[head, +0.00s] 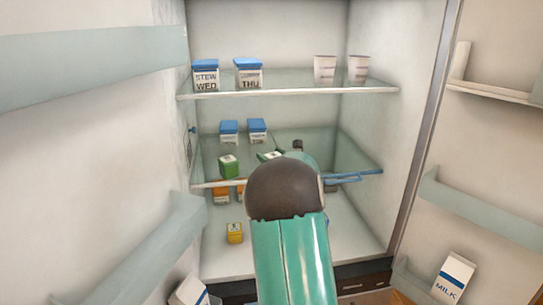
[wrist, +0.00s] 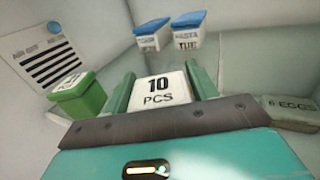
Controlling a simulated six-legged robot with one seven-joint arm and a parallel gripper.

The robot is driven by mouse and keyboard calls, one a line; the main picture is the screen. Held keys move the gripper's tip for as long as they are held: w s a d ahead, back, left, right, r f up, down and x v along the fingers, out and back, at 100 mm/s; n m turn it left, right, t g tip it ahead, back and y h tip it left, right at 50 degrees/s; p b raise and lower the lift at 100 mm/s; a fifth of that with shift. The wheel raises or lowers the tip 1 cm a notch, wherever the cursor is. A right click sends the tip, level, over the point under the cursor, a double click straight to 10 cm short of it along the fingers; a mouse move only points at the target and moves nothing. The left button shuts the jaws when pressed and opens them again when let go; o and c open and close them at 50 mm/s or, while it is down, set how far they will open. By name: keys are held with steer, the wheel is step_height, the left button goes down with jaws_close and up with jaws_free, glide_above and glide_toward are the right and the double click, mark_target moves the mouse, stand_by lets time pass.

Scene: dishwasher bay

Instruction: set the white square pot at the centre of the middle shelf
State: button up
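The white square pot (wrist: 160,90), marked "10 PCS", sits between the two green fingers of my gripper (wrist: 160,88) in the wrist view. The fingers lie close against both its sides, and it fills the gap. Its lower part is hidden by the gripper body. In the head view my gripper (head: 270,156) is over the middle shelf (head: 205,184), mostly hidden behind my arm. I cannot tell whether the pot touches the shelf.
A green box (wrist: 82,98) stands left of the pot, also in the head view (head: 228,168). An egg box (wrist: 290,113) is on the right. Blue-lidded tubs (head: 229,131) stand behind. The upper shelf (head: 290,86) is above. A blue bar (head: 352,177) lies along the right front.

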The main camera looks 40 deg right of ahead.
steer(key=shift+o, duration=1.1)
steer(key=shift+r, duration=0.2)
steer(key=s+a, duration=0.2)
steer(key=s, duration=1)
steer(key=s+a+r+m+g+h, duration=0.1)
steer(key=a+r+m+g, duration=0.15)
steer(key=a+m, duration=0.7)
steer(key=s+a+r+m+g+h, duration=0.1)
steer(key=a+r+m+g+h, duration=0.15)
steer(key=a+m, duration=0.65)
steer(key=s+a+f+m+g+y, duration=0.3)
steer(key=s+a+m, duration=0.5)
steer(key=a, duration=0.3)
steer(key=s+a+f+m+g+y, duration=0.3)
steer(key=s+a+f+m+g, duration=0.1)
steer(key=s+a+m, duration=0.4)
steer(key=s+a, duration=0.2)
steer(key=s, duration=0.1)
steer(key=shift+a+f, duration=0.2)
steer(key=shift+a, duration=0.2)
